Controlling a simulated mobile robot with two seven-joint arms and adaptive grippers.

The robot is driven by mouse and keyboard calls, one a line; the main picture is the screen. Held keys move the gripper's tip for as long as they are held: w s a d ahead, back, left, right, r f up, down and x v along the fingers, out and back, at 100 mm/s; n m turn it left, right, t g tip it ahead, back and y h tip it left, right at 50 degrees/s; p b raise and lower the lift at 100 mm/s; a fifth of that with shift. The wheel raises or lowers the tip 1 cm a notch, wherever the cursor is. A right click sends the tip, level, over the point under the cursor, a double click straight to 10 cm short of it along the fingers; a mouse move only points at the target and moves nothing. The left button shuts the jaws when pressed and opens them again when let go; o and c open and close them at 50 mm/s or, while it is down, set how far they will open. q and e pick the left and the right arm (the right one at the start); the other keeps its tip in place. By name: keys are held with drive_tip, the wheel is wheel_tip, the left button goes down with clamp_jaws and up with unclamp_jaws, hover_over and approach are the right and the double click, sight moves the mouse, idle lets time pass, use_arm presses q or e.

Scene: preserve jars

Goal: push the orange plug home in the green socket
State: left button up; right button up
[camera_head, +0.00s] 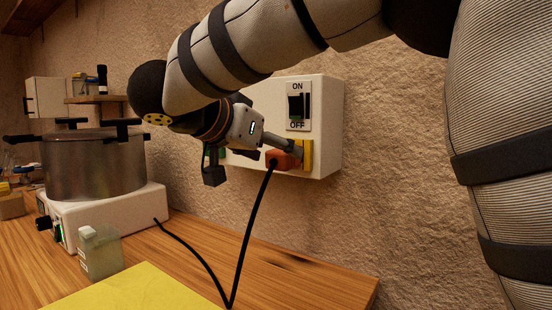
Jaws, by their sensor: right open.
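The orange plug (281,160) is at the lower front of a white wall box (325,125), with a black cable hanging from it. A small green patch (222,152) shows left of the plug, mostly behind my right gripper; it may be part of the green socket. I cannot tell how deep the plug sits or in which socket. My right gripper (254,161) is open in front of the box. One finger is close above the plug, the other hangs to its left. I cannot tell whether it touches the plug. My left gripper is not in view.
A yellow part (307,155) is on the box right of the plug, below an ON/OFF switch (297,105). A steel pot (92,165) stands on a white hotplate (115,212). A small bottle (100,252) and yellow mat (135,290) are on the wooden worktop (290,280).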

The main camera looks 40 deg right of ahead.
sight(278, 151)
drive_tip(key=x, duration=0.4)
drive_tip(key=shift+w+d+f, duration=0.1)
drive_tip(key=shift+d, duration=0.1)
drive_tip(key=c, duration=1.3)
drive_tip(key=shift+o, duration=0.2)
drive_tip(key=shift+a, duration=0.1)
drive_tip(key=shift+a+r, duration=0.1)
drive_tip(key=shift+r, duration=0.2)
drive_tip(key=r+v, duration=0.1)
drive_tip(key=v, duration=1.4)
drive_tip(key=shift+r, duration=0.4)
